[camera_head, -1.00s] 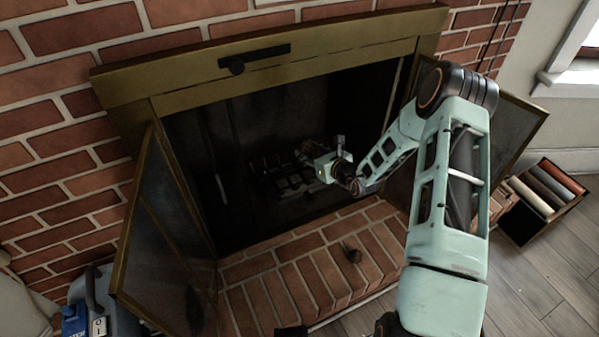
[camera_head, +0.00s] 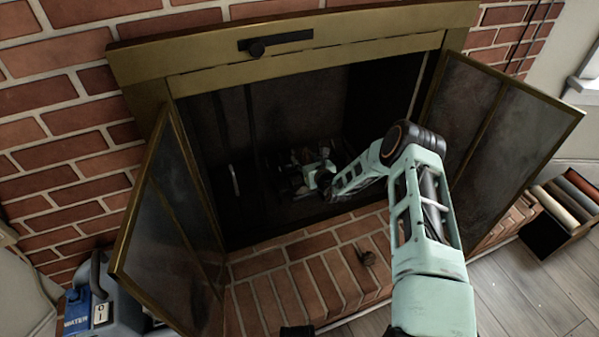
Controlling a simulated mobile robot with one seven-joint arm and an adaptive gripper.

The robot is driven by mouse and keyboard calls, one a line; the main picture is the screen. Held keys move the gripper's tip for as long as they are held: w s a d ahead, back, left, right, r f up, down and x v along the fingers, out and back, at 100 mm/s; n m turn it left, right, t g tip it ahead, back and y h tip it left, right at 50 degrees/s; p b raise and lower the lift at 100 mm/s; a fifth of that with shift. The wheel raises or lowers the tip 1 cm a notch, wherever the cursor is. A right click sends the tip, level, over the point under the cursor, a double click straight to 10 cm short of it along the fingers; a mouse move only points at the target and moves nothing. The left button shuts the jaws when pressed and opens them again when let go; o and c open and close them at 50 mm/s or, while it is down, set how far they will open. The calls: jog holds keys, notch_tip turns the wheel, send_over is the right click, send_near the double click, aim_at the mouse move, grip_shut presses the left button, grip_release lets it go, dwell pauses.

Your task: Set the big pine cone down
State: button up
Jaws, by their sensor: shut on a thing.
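My gripper (camera_head: 308,168) is inside the dark firebox, low over the grate (camera_head: 285,183). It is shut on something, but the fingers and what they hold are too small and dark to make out. I cannot tell from this view whether the big pine cone is the thing in my grip.
Two glass doors, left (camera_head: 165,215) and right (camera_head: 490,130), stand open beside the firebox. The brass frame (camera_head: 300,50) spans above my arm. A box of coloured rolls (camera_head: 560,210) is at right. A blue-grey machine (camera_head: 110,300) is at lower left.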

jog(key=b, duration=0.2)
send_over(299, 175)
notch_tip(299, 175, down, 4)
jog(key=shift+f, duration=0.2)
jog(key=shift+w+f+b, duration=0.1)
jog(key=shift+f+b, duration=0.55)
jog(key=shift+f, duration=1)
jog(key=shift+f, duration=0.15)
jog(key=shift+f, duration=0.15)
jog(key=o, duration=1.2)
jog(key=shift+c, duration=0.2)
jog(key=shift+r, duration=0.4)
jog(key=p+v, duration=0.4)
jog(key=v, duration=0.6)
jog(key=shift+r+p, duration=0.1)
jog(key=shift+p, duration=0.3)
jog(key=shift+v, duration=0.9)
